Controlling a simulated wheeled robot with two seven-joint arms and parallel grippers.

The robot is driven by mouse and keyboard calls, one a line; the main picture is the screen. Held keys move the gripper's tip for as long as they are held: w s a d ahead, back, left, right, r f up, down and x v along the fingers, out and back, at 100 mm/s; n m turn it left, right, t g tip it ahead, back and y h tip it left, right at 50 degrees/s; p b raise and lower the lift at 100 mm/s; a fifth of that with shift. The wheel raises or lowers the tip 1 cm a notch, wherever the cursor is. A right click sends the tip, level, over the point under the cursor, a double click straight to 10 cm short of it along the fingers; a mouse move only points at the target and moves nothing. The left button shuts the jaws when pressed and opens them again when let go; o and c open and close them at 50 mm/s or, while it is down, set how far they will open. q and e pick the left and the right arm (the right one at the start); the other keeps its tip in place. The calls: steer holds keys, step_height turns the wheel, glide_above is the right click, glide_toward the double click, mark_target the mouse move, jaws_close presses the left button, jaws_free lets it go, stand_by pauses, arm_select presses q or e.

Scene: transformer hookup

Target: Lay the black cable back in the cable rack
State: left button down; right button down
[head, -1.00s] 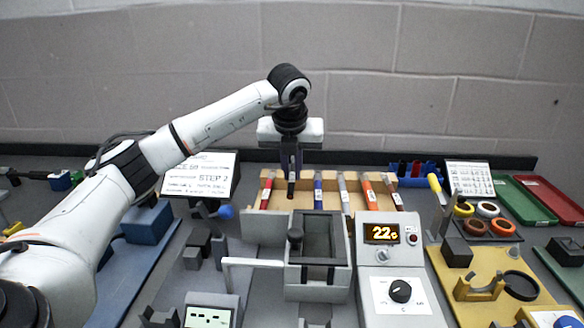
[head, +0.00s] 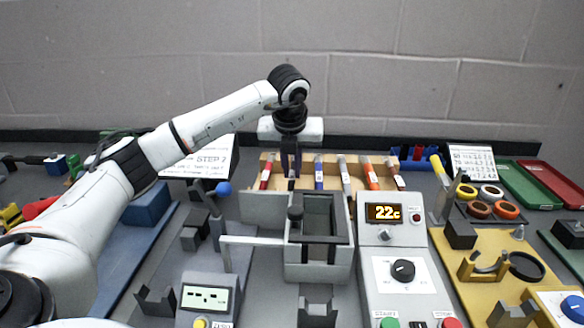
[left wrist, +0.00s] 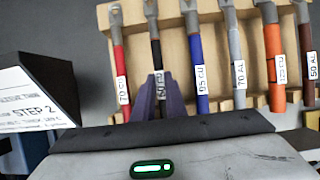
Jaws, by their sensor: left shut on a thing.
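The wooden cable rack (head: 268,166) stands at the back middle of the bench, with several cables side by side in it. The black cable (left wrist: 154,50) is between the red cable (left wrist: 119,60) and the blue cable (left wrist: 195,60) in the left wrist view, lined up with them at the rack. My left gripper (head: 291,172) points down over the rack. Its fingers (left wrist: 171,98) are shut on the black cable near its white label. The fingers hide part of the cable, and I cannot tell whether it fully rests in its slot. My right gripper is not in view.
A grey open box (head: 318,262) and a control unit with a 22c display (head: 384,213) stand in front of the rack. An orange cable (left wrist: 273,60) and others lie right of the blue one. A STEP 2 sign (left wrist: 30,105) stands left.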

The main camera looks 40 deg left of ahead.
arm_select(q)
steer(key=shift+f, duration=0.3)
stand_by(0.6)
steer(key=c, duration=1.7)
jaws_free()
steer(key=shift+r+p, duration=2.75)
steer(key=shift+r, duration=0.8)
